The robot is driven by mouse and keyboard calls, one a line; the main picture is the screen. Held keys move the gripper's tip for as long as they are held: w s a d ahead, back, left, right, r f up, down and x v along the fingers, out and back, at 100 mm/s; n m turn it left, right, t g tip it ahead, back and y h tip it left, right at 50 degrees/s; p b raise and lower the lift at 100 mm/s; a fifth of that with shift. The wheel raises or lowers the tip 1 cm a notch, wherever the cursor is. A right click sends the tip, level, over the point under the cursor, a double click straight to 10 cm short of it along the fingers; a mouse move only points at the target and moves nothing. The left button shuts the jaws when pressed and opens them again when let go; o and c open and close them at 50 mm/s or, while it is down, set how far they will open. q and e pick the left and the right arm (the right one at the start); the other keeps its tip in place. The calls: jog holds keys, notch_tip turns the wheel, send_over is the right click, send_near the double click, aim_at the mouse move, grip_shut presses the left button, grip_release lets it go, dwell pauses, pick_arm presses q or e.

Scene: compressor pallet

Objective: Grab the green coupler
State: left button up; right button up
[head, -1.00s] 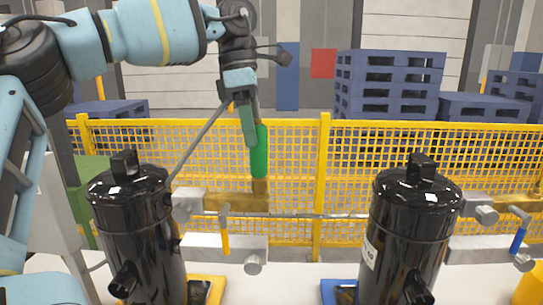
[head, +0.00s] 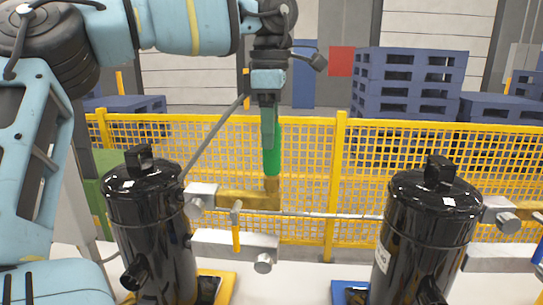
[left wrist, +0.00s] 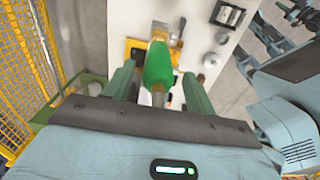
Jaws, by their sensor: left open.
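The green coupler (head: 271,158) stands upright on a brass fitting (head: 272,188), behind and between the two black cylinders. My left gripper (head: 268,138) points down over the coupler's upper part, with its fingers hiding some of the coupler in the head view. In the left wrist view, the coupler (left wrist: 158,66) lies between the two spread green fingers of my left gripper (left wrist: 159,82), with visible gaps at both sides. The left gripper is open.
Black cylinders stand at left (head: 146,220) and right (head: 424,235) in front. A yellow mesh fence (head: 370,150) runs behind, with blue pallets (head: 410,85) beyond it.

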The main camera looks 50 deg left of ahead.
aim_at(272, 158)
pick_arm(q)
jog(key=f, duration=0.4)
jog(key=shift+w+f, duration=0.2)
jog(key=c, duration=1.2)
